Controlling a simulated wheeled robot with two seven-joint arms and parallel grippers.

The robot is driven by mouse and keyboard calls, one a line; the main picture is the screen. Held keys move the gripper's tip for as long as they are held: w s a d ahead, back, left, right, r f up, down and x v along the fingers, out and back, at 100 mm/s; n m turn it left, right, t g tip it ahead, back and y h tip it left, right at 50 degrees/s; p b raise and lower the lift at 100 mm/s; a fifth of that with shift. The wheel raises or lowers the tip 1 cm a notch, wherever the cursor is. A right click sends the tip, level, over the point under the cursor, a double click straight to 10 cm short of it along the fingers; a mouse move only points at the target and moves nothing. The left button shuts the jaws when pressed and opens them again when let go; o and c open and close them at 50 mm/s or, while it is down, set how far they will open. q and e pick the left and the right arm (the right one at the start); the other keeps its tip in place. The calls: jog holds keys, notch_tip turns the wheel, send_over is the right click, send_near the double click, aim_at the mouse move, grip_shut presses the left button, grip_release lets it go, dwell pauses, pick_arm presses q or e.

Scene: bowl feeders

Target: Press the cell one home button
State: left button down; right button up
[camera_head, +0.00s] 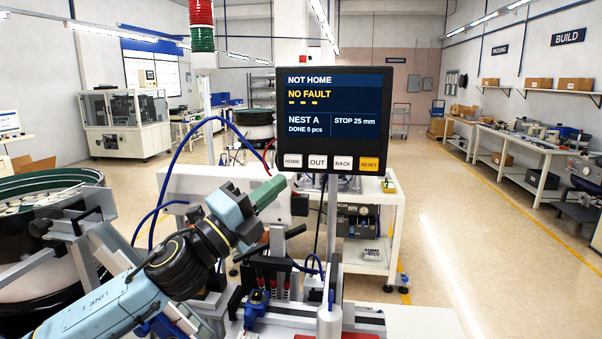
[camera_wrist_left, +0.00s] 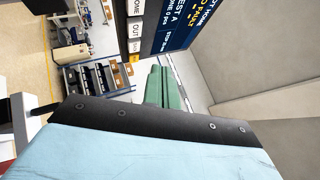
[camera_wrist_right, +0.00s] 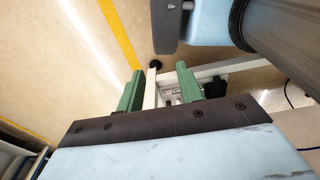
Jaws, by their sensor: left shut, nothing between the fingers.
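A black control panel (camera_head: 333,110) shows NOT HOME, NO FAULT, NEST A, DONE 0 pcs and STOP 25 mm. The white HOME button (camera_head: 292,161) is leftmost in its bottom row. It also shows at the top edge of the left wrist view (camera_wrist_left: 135,7). My left gripper (camera_head: 275,186) is shut and empty, its green fingertips just below and left of HOME in the head view. Whether they touch the panel cannot be told; a gap shows in the left wrist view. My right gripper (camera_wrist_right: 158,85) is open and empty, seen only in its own wrist view.
OUT (camera_head: 317,162), BACK (camera_head: 342,163) and yellow RESET (camera_head: 369,164) buttons sit right of HOME. A bowl feeder (camera_head: 50,182) stands at the left. A red and green stack light (camera_head: 201,28) rises behind. The floor at the right is open.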

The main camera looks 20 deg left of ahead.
pick_arm(q)
jog(key=m, duration=0.1)
send_near(298, 157)
jog(key=w+d+r, duration=0.2)
jog(key=d, duration=0.1)
jog(key=shift+w+a+r+h, duration=0.1)
jog(key=shift+w+h, duration=0.05)
jog(key=shift+w, duration=0.25)
jog(key=shift+w+a+r+h, duration=0.1)
jog(key=shift+w+h, duration=0.05)
jog(key=shift+w, duration=0.3)
pick_arm(e)
jog(key=shift+s+f, duration=0.15)
jog(key=shift+s, duration=0.25)
pick_arm(q)
jog(key=shift+w, duration=0.1)
dwell(1.3)
jog(key=shift+w, duration=0.3)
jog(key=shift+w+a, duration=0.15)
jog(key=shift+w, duration=0.35)
dwell(0.7)
jog(key=shift+s+d, duration=0.2)
jog(key=shift+s, duration=0.7)
pick_arm(e)
jog(key=shift+r, duration=0.2)
